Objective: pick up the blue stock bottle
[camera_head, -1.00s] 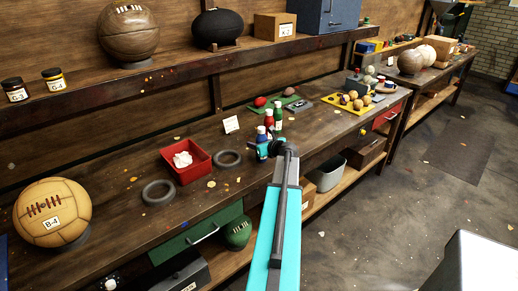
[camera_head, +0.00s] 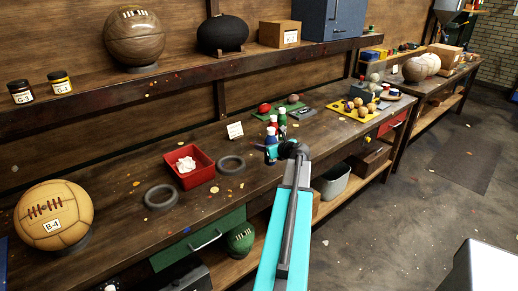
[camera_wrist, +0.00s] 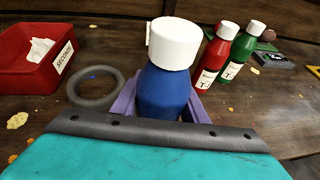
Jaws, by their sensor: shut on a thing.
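The blue stock bottle (camera_wrist: 165,92) with a white cap (camera_wrist: 174,43) stands upright between my gripper's purple fingers in the wrist view. My gripper (camera_wrist: 160,105) is shut on its body, one finger on each side. Its lower part is hidden behind my gripper's dark edge, so I cannot tell whether its base touches the bench. In the head view the blue bottle (camera_head: 271,138) shows small at my gripper (camera_head: 271,152). A red bottle (camera_wrist: 213,58) and a green bottle (camera_wrist: 241,50), both white-capped, stand just to its right in the wrist view, apart from it.
A red bin (camera_head: 203,174) with white cloth and two dark rings (camera_head: 160,197) (camera_head: 231,163) lie left on the bench. A small white card (camera_head: 235,130) stands behind. A yellow board (camera_head: 342,110) with several balls is farther right. Bench between is mostly clear.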

